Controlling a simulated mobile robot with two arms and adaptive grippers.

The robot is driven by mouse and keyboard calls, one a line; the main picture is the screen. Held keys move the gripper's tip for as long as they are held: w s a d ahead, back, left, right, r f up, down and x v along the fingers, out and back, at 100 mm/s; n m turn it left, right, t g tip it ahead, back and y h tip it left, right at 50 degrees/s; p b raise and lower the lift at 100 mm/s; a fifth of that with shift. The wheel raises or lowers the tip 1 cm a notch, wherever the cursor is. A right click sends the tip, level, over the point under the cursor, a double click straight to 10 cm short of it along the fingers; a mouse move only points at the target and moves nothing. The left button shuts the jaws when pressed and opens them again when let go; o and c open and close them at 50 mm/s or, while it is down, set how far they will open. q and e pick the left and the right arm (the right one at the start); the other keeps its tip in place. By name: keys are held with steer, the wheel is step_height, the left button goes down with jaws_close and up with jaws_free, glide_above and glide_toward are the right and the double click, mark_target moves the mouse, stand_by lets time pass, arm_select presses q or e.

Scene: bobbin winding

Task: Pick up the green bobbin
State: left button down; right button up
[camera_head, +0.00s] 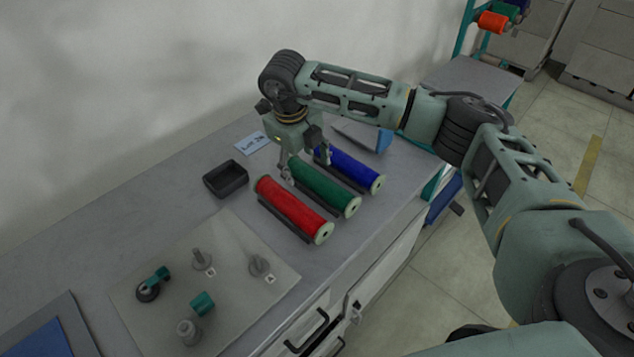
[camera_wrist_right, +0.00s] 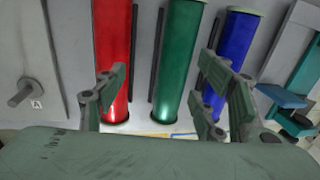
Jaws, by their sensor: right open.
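The green bobbin (camera_head: 325,190) lies on its side on the grey worktop, between the red bobbin (camera_head: 290,206) and the blue bobbin (camera_head: 350,170). My right gripper (camera_head: 306,170) is over the far end of the green bobbin, pointing down, open and empty. In the right wrist view the green bobbin (camera_wrist_right: 178,62) runs between the two spread fingers of the right gripper (camera_wrist_right: 162,92). One finger overlaps the red bobbin (camera_wrist_right: 111,60), the other the blue bobbin (camera_wrist_right: 232,48). I cannot tell whether the fingers touch anything. My left gripper is not in view.
Dark rails lie alongside the bobbins. A black tray (camera_head: 226,179) and a small label card (camera_head: 252,143) lie to the left. A pale plate (camera_head: 235,300) with pegs and teal parts is nearer. A blue object (camera_head: 376,138) stands behind the blue bobbin. The wall borders the worktop.

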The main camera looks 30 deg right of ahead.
mark_target(315, 175)
steer(key=shift+w+d+f, duration=0.15)
steer(key=shift+d, duration=0.7)
steer(key=shift+d+f+h, duration=0.2)
steer(key=shift+d+h, duration=0.05)
steer(key=shift+h, duration=0.05)
steer(key=p+x, duration=0.1)
steer(key=x, duration=0.6)
steer(key=shift+p, duration=0.35)
steer(key=shift+c, duration=0.5)
steer(key=shift+r, duration=0.1)
steer(key=c, duration=1.3)
